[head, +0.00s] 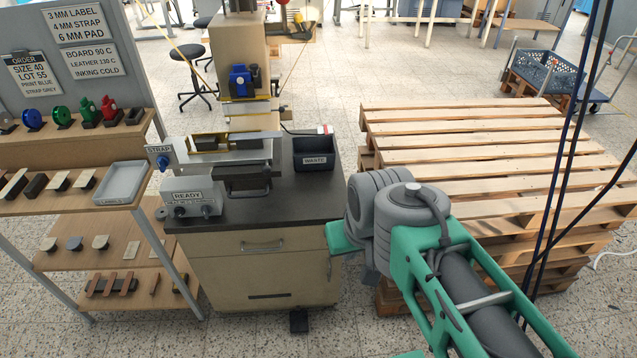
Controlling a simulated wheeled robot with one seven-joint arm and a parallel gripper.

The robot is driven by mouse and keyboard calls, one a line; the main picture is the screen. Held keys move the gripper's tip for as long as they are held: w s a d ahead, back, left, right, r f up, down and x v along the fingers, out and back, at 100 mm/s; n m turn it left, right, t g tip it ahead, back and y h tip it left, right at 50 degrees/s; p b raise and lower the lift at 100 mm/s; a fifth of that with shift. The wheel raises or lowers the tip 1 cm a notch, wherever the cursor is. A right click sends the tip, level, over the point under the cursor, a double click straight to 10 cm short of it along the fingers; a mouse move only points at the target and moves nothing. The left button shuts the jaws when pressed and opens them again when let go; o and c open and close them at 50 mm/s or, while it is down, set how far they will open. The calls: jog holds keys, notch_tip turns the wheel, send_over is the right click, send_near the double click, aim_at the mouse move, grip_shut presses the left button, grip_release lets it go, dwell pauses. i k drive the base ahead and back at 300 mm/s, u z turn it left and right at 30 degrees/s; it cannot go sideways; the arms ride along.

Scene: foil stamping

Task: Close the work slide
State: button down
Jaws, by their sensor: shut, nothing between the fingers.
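The foil stamping press (238,60) stands at the back of a dark-topped cabinet. The work slide (248,174) is a dark block low at the press front, with a bar handle (250,192) facing me. It seems to stick out toward the front over the bench top, but its exact travel is hard to judge. My green and grey arm reaches in from the lower right, with its grey joint right of the cabinet. My gripper itself is not visible, and nothing of mine touches the slide.
A black WASTE bin (315,154) stands right of the slide. A READY control box (192,197) and a STRAP fixture (160,158) are left of it. A parts rack (75,140) stands left, and stacked pallets (470,130) stand right. The bench front is clear.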

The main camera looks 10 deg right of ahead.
aim_at(244, 177)
jog(key=u, duration=1.45)
jog(key=i, duration=0.9)
jog(key=u, duration=0.55)
